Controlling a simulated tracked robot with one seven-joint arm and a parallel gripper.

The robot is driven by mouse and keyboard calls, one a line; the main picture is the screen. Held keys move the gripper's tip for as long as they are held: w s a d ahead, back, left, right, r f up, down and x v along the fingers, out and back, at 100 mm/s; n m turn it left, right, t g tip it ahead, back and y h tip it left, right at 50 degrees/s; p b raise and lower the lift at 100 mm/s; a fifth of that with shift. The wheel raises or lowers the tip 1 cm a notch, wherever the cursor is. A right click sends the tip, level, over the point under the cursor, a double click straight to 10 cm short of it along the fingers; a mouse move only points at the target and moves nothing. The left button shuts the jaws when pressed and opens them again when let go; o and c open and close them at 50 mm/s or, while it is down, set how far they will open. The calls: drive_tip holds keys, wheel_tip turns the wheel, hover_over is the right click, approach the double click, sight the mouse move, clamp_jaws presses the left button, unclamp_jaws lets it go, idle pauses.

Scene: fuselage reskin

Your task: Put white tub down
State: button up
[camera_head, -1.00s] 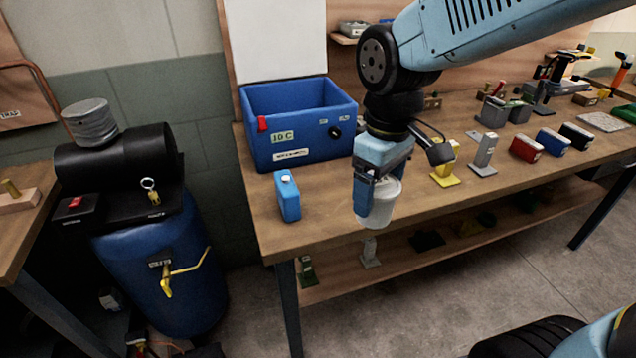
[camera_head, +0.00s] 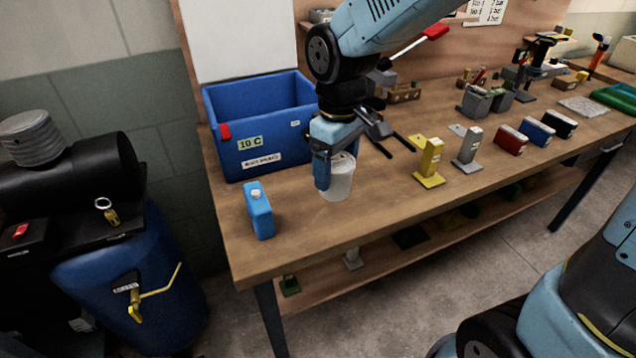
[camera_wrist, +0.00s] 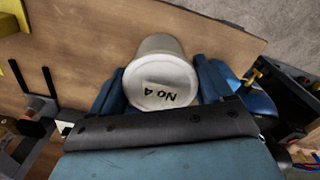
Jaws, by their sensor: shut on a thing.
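The white tub (camera_head: 338,178) is in my gripper (camera_head: 330,172), over the front part of the wooden workbench (camera_head: 300,221) in the head view. My gripper is shut on the tub, with one finger showing on its left side. In the wrist view the tub (camera_wrist: 161,82) sits between both blue fingers of my gripper (camera_wrist: 163,84), and its lid reads "No 4". The tub hangs low over the bench top; I cannot tell whether its base touches the wood.
A blue bin (camera_head: 262,128) stands behind and left of the tub. A blue canister (camera_head: 258,211) stands to its left near the front edge. A yellow stand (camera_head: 430,163) and a grey stand (camera_head: 468,150) are to the right. Bare bench lies between canister and yellow stand.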

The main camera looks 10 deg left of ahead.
drive_tip(key=w+a+f, duration=0.1)
drive_tip(key=f, duration=0.1)
drive_tip(key=w+a+f, duration=0.1)
drive_tip(key=w+f, duration=0.1)
drive_tip(key=w+a+f, duration=0.2)
drive_tip(key=f, duration=0.1)
drive_tip(key=shift+w, duration=0.15)
drive_tip(key=shift+f, duration=1.35)
drive_tip(key=shift+f, duration=0.1)
drive_tip(key=o, duration=1.1)
wheel_tip(320, 180, up, 12)
